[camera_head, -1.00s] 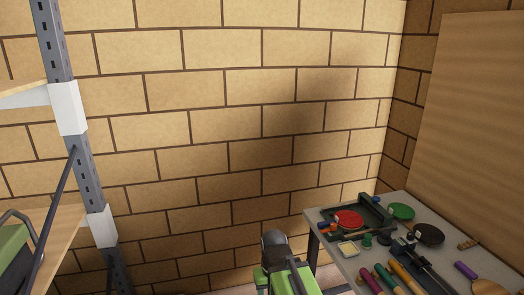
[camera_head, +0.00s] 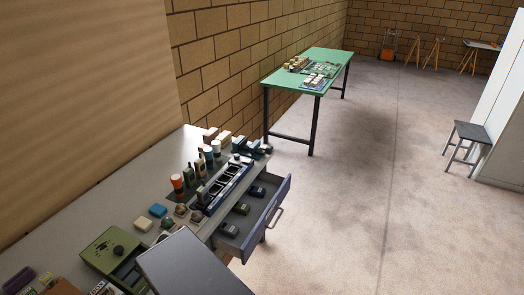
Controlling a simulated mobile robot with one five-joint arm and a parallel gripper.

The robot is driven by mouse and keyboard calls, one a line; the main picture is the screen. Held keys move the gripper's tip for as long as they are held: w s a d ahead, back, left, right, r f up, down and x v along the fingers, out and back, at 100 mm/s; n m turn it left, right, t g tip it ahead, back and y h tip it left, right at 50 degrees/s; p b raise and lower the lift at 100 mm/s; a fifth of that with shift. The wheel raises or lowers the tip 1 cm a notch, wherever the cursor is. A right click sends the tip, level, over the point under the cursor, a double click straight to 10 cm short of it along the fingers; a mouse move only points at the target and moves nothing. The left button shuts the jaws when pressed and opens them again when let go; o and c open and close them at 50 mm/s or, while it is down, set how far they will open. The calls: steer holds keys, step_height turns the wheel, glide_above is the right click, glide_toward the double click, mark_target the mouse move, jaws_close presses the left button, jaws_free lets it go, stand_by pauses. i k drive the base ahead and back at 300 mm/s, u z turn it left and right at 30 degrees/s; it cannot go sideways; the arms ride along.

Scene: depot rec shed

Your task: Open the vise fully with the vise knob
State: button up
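I cannot make out a vise or a vise knob in this view. My gripper is not in view. A grey workbench (camera_head: 150,172) runs along the wall at the left, with many small items on it. A green box with a dark round dial (camera_head: 113,248) sits near its front at the lower left. I cannot tell what this box is.
A drawer (camera_head: 262,237) stands open from the bench, with several dark items inside. A flat grey panel (camera_head: 190,268) fills the lower middle. Beyond are a green table (camera_head: 322,62) and a stool (camera_head: 468,140). The concrete floor (camera_head: 370,200) is clear.

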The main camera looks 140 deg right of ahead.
mark_target(270, 149)
steer(key=u, duration=0.3)
steer(key=k, duration=0.1)
steer(key=z, duration=3.65)
steer(key=k, duration=0.2)
steer(key=z, duration=1.35)
steer(key=k, duration=0.85)
steer(key=u, duration=0.2)
steer(key=i, duration=0.9)
steer(key=z, duration=0.1)
